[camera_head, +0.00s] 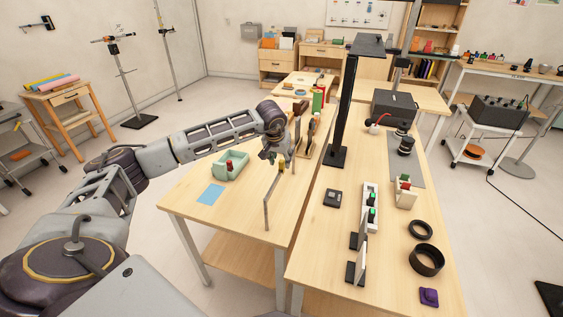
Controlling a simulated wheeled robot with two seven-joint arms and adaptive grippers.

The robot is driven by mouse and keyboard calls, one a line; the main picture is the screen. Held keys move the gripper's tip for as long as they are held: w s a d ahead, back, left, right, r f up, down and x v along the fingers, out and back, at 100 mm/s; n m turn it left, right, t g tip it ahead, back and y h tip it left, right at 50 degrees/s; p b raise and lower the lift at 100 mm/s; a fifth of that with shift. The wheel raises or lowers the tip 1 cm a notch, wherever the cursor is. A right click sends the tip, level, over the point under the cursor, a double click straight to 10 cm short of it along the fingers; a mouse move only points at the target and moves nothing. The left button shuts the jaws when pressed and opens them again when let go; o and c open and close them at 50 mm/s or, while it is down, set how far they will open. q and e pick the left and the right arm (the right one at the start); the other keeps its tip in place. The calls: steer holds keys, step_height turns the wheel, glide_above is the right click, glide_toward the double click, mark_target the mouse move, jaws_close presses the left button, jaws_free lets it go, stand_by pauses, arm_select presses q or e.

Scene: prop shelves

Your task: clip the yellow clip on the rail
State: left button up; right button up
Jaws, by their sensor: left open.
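The thin grey rail (274,189) stands on posts on the left wooden table, running away from me. A small yellow clip (281,165) shows at the far end of the rail, upright. It seems to be on or against the rail's top edge, but at this size I cannot tell how firmly it sits. My left gripper (272,156) is open, just left of the yellow clip and above the table. Its fingers are small and partly merge with the wrist, so I cannot tell whether they touch the clip. My right gripper is not in view.
A mint-green tray (231,173) with a red item stands left of the rail. A blue sheet (211,195) lies nearer me. A black post stand (337,157) rises on the right table, which also holds switches, black rings and a purple block (429,297). The left table's front is clear.

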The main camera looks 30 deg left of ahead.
arm_select(q)
steer(key=v, duration=0.9)
steer(key=shift+r, duration=0.15)
steer(key=shift+s, duration=0.1)
stand_by(0.3)
